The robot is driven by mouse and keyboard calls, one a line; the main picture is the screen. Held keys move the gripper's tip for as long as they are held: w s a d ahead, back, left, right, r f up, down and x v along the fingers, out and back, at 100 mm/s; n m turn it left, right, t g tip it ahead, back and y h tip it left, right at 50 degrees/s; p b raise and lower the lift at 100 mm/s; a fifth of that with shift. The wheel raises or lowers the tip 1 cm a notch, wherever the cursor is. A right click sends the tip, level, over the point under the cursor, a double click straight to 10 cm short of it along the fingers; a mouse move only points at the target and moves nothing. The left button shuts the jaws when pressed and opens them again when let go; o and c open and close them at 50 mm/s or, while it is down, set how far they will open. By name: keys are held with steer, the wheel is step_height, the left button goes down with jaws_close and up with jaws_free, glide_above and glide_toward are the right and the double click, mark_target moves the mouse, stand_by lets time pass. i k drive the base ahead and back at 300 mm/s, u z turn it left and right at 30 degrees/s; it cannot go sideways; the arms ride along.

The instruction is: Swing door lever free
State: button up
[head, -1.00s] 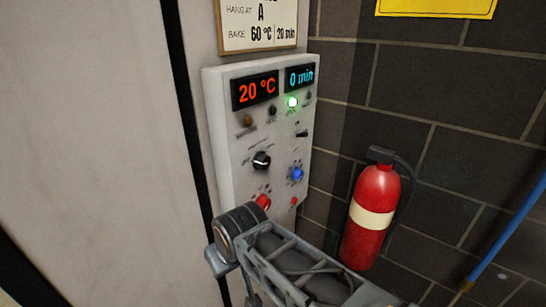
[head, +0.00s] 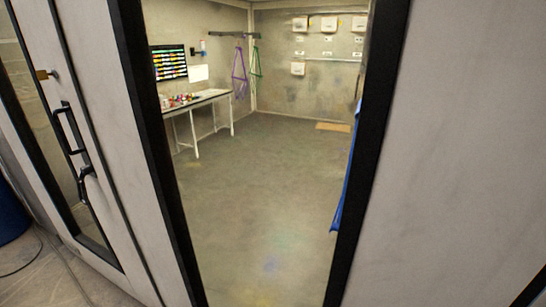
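In the head view, a pale door (head: 97,120) with a dark-framed pane stands at the left. It carries a black upright pull handle (head: 68,130). Just below the handle is a dark curved lever (head: 86,183), close to the pane's frame. A small brass-coloured piece (head: 42,74) sits higher up on the door. I cannot tell from here whether the lever is engaged with anything. My gripper is not in view.
A black-edged opening or window (head: 137,90) shows a room with a bench (head: 205,98), frames hanging in purple (head: 239,72) and green (head: 255,65), and wall boxes (head: 298,69). A blue sheet (head: 347,170) hangs at its right edge. The floor inside is mostly clear.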

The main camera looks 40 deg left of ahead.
mark_target(86, 169)
steer(key=u, duration=3.55)
steer(key=i, duration=1.05)
steer(key=u, duration=0.7)
steer(key=i, duration=1.05)
steer(key=z, duration=1)
steer(key=i, duration=0.9)
steer(key=z, duration=0.7)
